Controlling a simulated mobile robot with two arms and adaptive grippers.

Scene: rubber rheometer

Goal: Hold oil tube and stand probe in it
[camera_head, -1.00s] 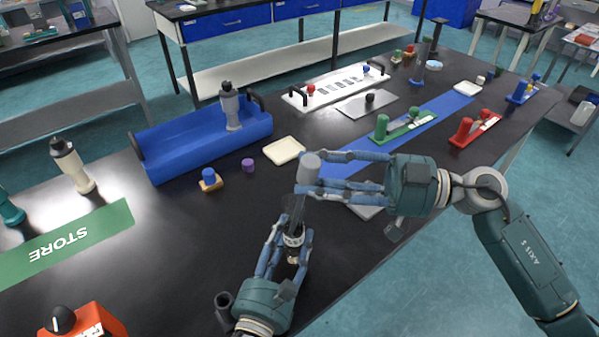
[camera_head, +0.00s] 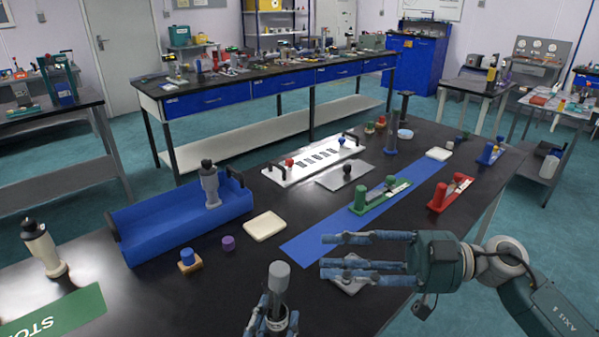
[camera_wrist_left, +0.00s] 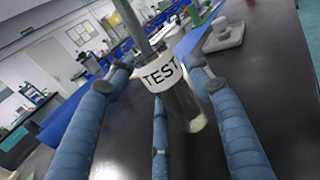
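The oil tube (camera_wrist_left: 184,104), clear with a white TEST label, is between the fingers of my left gripper (camera_wrist_left: 158,70), which is shut on it. In the head view the left gripper (camera_head: 271,322) shows only partly at the bottom edge. The probe (camera_head: 278,277), a rod with a grey cylindrical head, stands in the tube's mouth; its shaft (camera_wrist_left: 132,25) rises from the tube in the left wrist view. Its lower end is hard to make out. My right gripper (camera_head: 325,255) is open and empty, to the right of the probe head and apart from it, fingers pointing left.
A blue tray (camera_head: 160,229) with a grey bottle stands at the left. A cream dish (camera_head: 264,226), purple cap (camera_head: 228,243) and blue-topped block (camera_head: 188,260) lie near it. A blue strip (camera_head: 322,232) carries a green fixture (camera_head: 376,203); a red fixture (camera_head: 441,196) is beside it.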

